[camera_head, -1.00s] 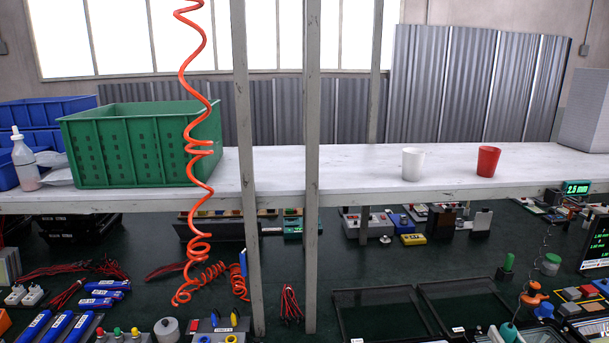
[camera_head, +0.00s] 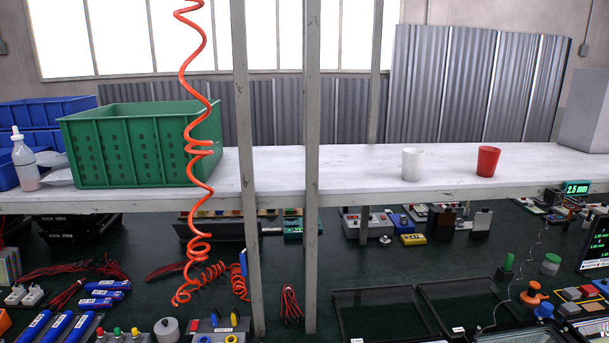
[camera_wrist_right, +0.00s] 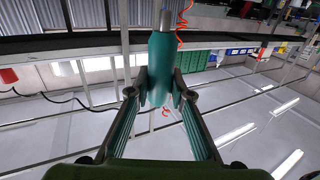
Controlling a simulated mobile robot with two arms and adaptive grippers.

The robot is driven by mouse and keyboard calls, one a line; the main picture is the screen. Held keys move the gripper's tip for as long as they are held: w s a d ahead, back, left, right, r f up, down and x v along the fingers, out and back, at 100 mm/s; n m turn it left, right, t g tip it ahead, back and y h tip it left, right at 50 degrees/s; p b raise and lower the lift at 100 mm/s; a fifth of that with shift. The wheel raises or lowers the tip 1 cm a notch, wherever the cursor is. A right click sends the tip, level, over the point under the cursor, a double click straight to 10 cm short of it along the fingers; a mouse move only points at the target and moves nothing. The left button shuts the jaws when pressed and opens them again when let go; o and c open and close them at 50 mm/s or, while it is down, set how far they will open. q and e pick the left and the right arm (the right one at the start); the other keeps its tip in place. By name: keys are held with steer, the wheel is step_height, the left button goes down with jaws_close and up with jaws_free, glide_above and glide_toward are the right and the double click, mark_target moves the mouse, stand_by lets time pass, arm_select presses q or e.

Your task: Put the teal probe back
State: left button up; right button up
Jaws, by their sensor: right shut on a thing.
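The teal probe (camera_wrist_right: 161,62), a cylinder with a bare metal tip (camera_wrist_right: 167,20), shows in the right wrist view. My right gripper (camera_wrist_right: 160,90) is shut on its body, with one finger on each side, and the tip points away from the gripper. Neither the probe nor my right gripper shows in the head view. A thin coiled cable (camera_head: 517,283) runs down to the lower right of the head view; I cannot tell what its lower end joins. I cannot make out the probe's holder. My left gripper is in neither view.
A white shelf (camera_head: 355,172) with grey posts (camera_head: 311,235) crosses above the dark bench. It bears a green crate (camera_head: 125,150), a white cup (camera_head: 412,165) and a red cup (camera_head: 488,161). A red coiled hose (camera_head: 190,245) hangs left. Black trays (camera_head: 375,292) stand at lower right.

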steer(key=w+d+r+m+t+h, duration=0.25)
steer(key=d+m+h, duration=0.3)
steer(key=h, duration=0.35)
arm_select(q)
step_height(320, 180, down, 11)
steer(key=b, duration=1.1)
arm_select(e)
step_height(320, 180, down, 11)
steer(key=shift+w+a, duration=0.25)
steer(key=shift+w, duration=0.1)
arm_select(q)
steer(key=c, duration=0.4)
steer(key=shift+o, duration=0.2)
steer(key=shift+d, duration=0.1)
